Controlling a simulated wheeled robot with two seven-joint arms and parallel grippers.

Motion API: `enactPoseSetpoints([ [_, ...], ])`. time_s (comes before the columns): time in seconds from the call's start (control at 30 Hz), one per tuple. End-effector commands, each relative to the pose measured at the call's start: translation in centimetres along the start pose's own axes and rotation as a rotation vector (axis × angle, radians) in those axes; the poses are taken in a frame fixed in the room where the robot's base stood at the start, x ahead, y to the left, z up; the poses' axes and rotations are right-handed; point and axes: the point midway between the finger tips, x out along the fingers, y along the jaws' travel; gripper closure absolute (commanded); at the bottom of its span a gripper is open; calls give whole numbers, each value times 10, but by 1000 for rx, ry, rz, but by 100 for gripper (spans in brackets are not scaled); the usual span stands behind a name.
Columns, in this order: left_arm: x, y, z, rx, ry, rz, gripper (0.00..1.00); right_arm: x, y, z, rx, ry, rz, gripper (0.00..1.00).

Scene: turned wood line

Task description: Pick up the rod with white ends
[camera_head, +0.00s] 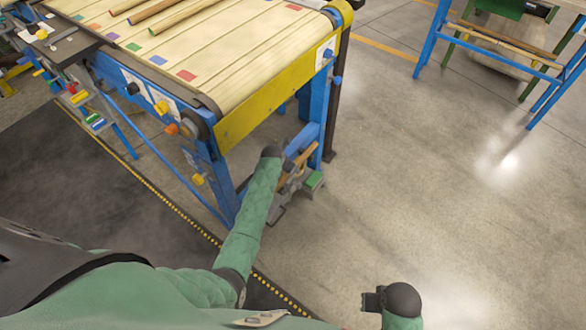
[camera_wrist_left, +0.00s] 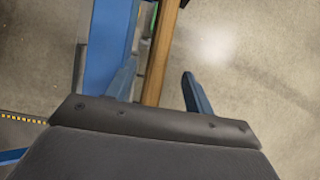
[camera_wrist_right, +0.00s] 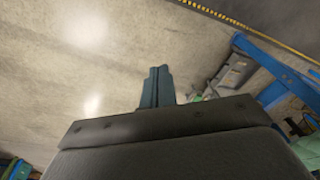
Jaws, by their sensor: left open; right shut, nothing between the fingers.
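A wooden rod (camera_wrist_left: 160,55) runs between the two spread fingers of my open left gripper (camera_wrist_left: 160,80) in the left wrist view. It stands closer to the left finger, and I cannot tell if either touches it. The head view shows a short stretch of this wood (camera_head: 298,160) beside the blue conveyor leg. Its ends are hidden or out of frame, so their colour does not show. Several wooden rods (camera_head: 165,15) lie on the conveyor belt; no white ends are clear there. My right gripper (camera_wrist_right: 157,85) is shut and empty over bare floor, also in the head view (camera_head: 372,300).
The conveyor (camera_head: 255,110), with yellow side and blue frame, stands left of and behind my left gripper. A blue leg (camera_wrist_left: 108,45) is close to its left finger. A blue rack (camera_head: 430,40) stands at the back right. The floor (camera_head: 440,200) on the right is clear.

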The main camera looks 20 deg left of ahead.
Motion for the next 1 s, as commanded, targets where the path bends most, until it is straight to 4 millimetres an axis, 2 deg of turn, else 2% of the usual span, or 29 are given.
enactPoseSetpoints([
  [0.17,20,4,3,3,2,1,47,17,2,1,-1,-3,2,100],
  [0.3,34,4,2,1,2,0,47,20,2,1,-1,-1,3,100],
  [0.63,39,4,2,1,0,1,47,22,2,2,-2,-4,4,100],
  [0.67,39,4,2,1,0,1,49,22,2,2,-2,-3,4,100],
  [0.9,39,4,2,1,1,1,96,21,2,1,-1,-2,3,100],
  [0.93,39,4,2,1,0,1,100,21,2,1,-1,-2,3,100],
  [1.0,39,4,2,1,0,1,100,21,2,1,-1,-2,3,100],
])
